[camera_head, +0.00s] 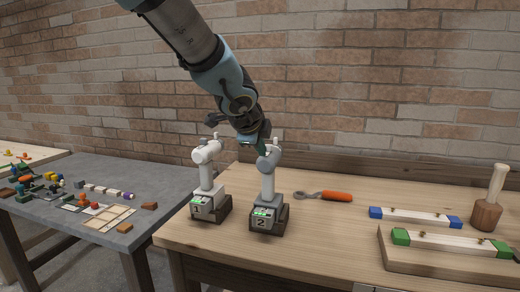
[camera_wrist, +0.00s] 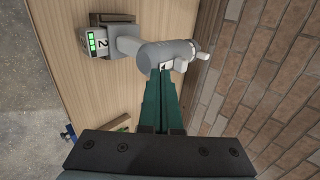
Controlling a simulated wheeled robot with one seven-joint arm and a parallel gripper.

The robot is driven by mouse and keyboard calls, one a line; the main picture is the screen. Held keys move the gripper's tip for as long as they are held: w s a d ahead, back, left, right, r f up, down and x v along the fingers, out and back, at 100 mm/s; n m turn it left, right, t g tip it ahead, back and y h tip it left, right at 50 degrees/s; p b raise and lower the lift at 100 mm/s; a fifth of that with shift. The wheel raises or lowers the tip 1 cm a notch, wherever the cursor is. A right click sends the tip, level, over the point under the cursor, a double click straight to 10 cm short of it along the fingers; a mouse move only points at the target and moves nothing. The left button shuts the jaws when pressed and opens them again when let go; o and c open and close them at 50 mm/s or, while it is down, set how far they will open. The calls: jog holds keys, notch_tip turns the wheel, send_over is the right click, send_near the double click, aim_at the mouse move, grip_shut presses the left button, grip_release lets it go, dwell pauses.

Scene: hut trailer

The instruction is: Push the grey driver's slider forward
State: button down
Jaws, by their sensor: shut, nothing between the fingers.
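The grey driver (camera_head: 267,184) stands upright on its dark base on the wooden bench, with a number 2 and green lights on its box. In the wrist view its grey head (camera_wrist: 160,52) lies just ahead of my fingers. My gripper (camera_head: 263,148) is shut and empty, its green fingers pointing at the back of that head. The fingertips (camera_wrist: 166,72) reach a small pale and dark part on the head, perhaps the slider. I cannot tell whether they touch it; the fingers partly hide the spot.
A white driver (camera_head: 205,178) marked 1 stands close on the left. An orange-handled tool (camera_head: 335,196) lies to the right, with boards with blue and green ends and a wooden mallet (camera_head: 487,212) beyond. A brick wall rises behind. A grey table (camera_head: 90,170) with small parts is left.

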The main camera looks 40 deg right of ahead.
jog(key=p+v, duration=0.2)
jog(key=v, duration=0.8)
jog(key=shift+p, duration=0.3)
jog(key=w+a+f+n+y, duration=0.2)
jog(key=w+a+f+n, duration=0.15)
jog(key=a, duration=0.35)
jog(key=w+a+f+n+y, duration=0.1)
jog(key=w+a+f+n, duration=0.2)
jog(key=w+a+n, duration=0.3)
jog(key=w+a+f+n+y, duration=0.2)
jog(key=w+a+f+n, duration=0.15)
jog(key=a, duration=0.45)
jog(key=s+a+f+n+g+y, duration=0.1)
jog(key=s+a+f+n, duration=0.1)
jog(key=a+n, duration=0.3)
jog(key=s+a+f+n+g, duration=0.1)
jog(key=a+f+n, duration=0.3)
jog(key=a, duration=0.6)
jog(key=s+a+f+n+g+y, duration=0.1)
jog(key=s+a+f+n, duration=0.1)
jog(key=a+n, duration=0.4)
jog(key=shift+s+a+f+g+y, duration=0.35)
jog(key=shift+a+f, duration=0.2)
jog(key=shift+a, duration=0.45)
